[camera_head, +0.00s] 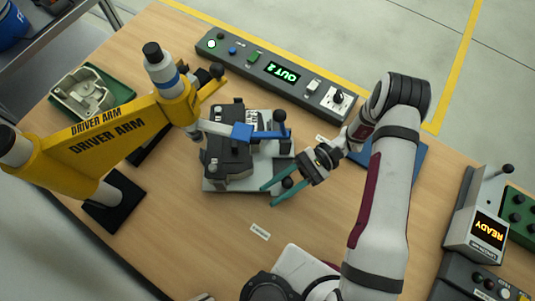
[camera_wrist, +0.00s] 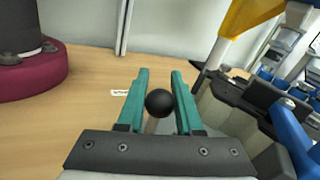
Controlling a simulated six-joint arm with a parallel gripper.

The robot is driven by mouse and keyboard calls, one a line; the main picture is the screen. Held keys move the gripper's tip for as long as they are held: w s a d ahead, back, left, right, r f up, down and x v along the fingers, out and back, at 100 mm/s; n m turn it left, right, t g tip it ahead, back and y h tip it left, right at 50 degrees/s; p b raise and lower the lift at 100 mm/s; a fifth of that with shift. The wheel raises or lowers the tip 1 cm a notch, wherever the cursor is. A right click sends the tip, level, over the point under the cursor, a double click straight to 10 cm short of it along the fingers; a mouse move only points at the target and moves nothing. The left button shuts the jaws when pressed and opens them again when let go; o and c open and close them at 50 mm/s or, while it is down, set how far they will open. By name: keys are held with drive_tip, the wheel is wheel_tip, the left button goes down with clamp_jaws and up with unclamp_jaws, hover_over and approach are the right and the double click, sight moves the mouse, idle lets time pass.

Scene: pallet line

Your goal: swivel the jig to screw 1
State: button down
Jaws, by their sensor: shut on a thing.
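The jig is a pale plate (camera_head: 213,185) carrying a dark grey housing (camera_head: 228,160) and a blue clamp (camera_head: 243,132) with a ball-ended lever. My gripper (camera_head: 269,195) is at the jig's right front corner, its teal fingers around a black ball knob (camera_head: 287,183). In the wrist view the knob (camera_wrist: 159,103) sits between the two fingers, on a short pale stem. The yellow driver arm (camera_head: 110,135) reaches in from the left, its driver head (camera_head: 160,65) behind and left of the housing. Which screw faces the driver cannot be told.
A control panel (camera_head: 235,62) at the back shows "OUT 2". A green tray (camera_head: 115,92) with a pale casting is at the back left. A box reading "READY" (camera_head: 470,215) stands at the right. A blue mat (camera_head: 412,165) lies behind my arm. The front table is mostly clear.

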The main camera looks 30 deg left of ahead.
sight(287, 183)
drive_tip(key=shift+w+d+n+g+h, duration=0.3)
drive_tip(key=shift+w+n+h, duration=0.35)
drive_tip(key=shift+h, duration=0.15)
drive_tip(key=shift+w+d+n+g+h, duration=0.2)
drive_tip(key=shift+w+d+n+h, duration=0.1)
drive_tip(key=shift+w+n+h, duration=0.4)
drive_tip(key=shift+h, duration=0.3)
drive_tip(key=c, duration=0.6)
unclamp_jaws()
